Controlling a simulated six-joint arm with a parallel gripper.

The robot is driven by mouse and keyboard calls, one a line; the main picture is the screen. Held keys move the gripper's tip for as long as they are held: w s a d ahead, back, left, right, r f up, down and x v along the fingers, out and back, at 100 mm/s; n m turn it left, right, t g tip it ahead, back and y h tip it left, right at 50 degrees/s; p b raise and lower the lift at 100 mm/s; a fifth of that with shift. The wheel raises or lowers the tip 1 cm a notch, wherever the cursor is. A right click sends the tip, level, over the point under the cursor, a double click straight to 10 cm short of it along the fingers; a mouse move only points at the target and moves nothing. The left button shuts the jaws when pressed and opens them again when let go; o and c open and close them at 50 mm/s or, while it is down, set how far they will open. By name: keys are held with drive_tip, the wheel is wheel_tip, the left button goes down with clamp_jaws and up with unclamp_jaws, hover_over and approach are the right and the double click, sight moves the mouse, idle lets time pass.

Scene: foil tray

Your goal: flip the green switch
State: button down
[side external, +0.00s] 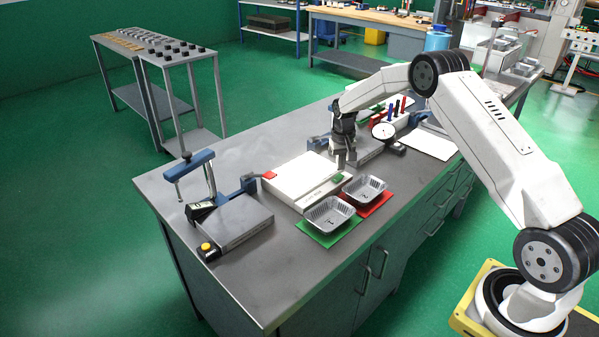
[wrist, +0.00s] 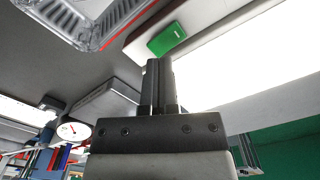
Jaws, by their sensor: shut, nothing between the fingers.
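The green switch (side external: 337,178) sits at the right end of the front of a white box (side external: 298,176) on the bench. It also shows in the wrist view (wrist: 166,38) as a green rectangular block, just beyond my fingertips. My gripper (side external: 346,165) points down beside the box's right end, close to the switch. In the wrist view its fingers (wrist: 157,64) are together and empty. A small gap appears between fingertips and switch, but I cannot tell whether they touch.
Two foil trays stand in front of the box, one on a green mat (side external: 311,235) and one on a red mat (side external: 374,208). A red part (side external: 269,175) sits at the box's left end. A blue-handled press (side external: 188,164) stands left; a dial gauge (side external: 383,130) stands right.

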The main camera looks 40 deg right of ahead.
sight(339, 178)
drive_tip(key=shift+f, duration=1.4)
idle(1.3)
drive_tip(key=shift+r, duration=3.5)
drive_tip(key=shift+s+a+r, duration=0.1)
drive_tip(key=shift+a+r, duration=0.1)
drive_tip(key=shift+a, duration=0.15)
drive_tip(key=s+a+r+n+t, duration=0.1)
drive_tip(key=s+a+r+n, duration=0.1)
drive_tip(key=s+a, duration=0.8)
drive_tip(key=s+a+r+n+t, duration=0.1)
drive_tip(key=s+a+n, duration=0.3)
drive_tip(key=s+a, duration=0.6)
drive_tip(key=s+r, duration=0.1)
drive_tip(key=s, duration=0.4)
drive_tip(key=shift+s+a+r+t, duration=0.15)
drive_tip(key=shift+a+r+t, duration=0.15)
drive_tip(key=shift+r, duration=0.1)
